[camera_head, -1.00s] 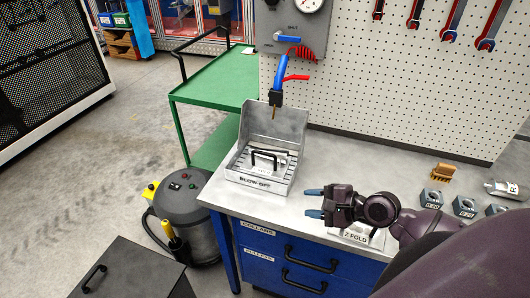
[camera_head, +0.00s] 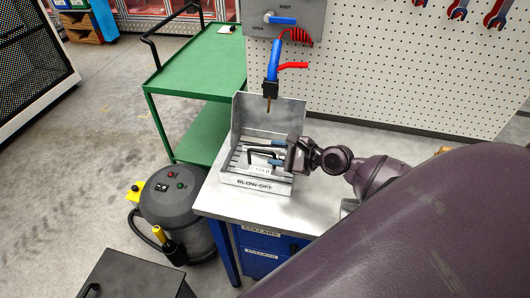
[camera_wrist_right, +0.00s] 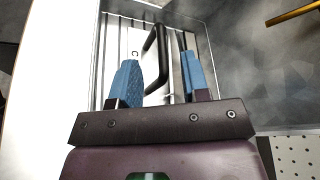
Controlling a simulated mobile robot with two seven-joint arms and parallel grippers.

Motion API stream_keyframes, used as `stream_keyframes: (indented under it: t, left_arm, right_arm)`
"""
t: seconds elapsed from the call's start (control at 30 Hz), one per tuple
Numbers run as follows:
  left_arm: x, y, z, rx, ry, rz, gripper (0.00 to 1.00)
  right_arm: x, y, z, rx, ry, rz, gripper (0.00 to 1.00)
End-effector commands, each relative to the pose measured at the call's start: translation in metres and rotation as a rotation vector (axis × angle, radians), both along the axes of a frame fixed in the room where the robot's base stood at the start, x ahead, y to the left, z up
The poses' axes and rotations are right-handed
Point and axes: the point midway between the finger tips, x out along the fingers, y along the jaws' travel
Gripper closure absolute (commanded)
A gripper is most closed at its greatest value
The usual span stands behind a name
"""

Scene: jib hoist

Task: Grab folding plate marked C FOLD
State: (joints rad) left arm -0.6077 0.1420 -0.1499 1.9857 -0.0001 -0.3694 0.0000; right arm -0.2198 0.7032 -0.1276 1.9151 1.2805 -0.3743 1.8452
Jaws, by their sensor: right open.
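The folding plate (camera_head: 261,170) lies in the blow-off tray (camera_head: 257,184). Its front label appears to read C FOLD, though it is small. A black bar handle (camera_head: 257,153) stands on top. My right gripper (camera_head: 268,151) is at the tray, open, with its blue fingers beside the handle. In the right wrist view the handle (camera_wrist_right: 162,50) is between the two spread fingers (camera_wrist_right: 159,62), with gaps seen on both sides. Part of the plate (camera_wrist_right: 139,42) shows there too; the gripper hides the rest. My left gripper is not in view.
A blue and red air gun (camera_head: 273,65) hangs above the tray, its nozzle pointing down. The tray has a tall back wall (camera_head: 265,117). A green cart (camera_head: 200,55) stands behind left, and a grey vacuum (camera_head: 172,200) on the floor. The bench front (camera_head: 255,210) is clear.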

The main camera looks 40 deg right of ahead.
Motion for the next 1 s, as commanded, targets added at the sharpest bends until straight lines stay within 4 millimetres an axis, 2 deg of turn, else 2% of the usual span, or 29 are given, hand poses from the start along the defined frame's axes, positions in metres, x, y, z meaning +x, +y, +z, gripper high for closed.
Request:
stream_keyframes:
  t: [0.4, 0.77, 1.0]
  left_arm:
    - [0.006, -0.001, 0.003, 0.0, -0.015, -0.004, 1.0]
    - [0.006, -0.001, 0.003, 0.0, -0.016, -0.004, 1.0]
    - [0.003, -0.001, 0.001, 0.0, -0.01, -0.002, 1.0]
  right_arm:
    - [0.039, 0.015, -0.019, 0.001, -0.001, 0.001, 0.58]
    - [0.045, 0.018, -0.022, 0.0, 0.001, 0.001, 0.58]
    - [0.045, 0.018, -0.021, 0.0, 0.001, 0.001, 0.94]
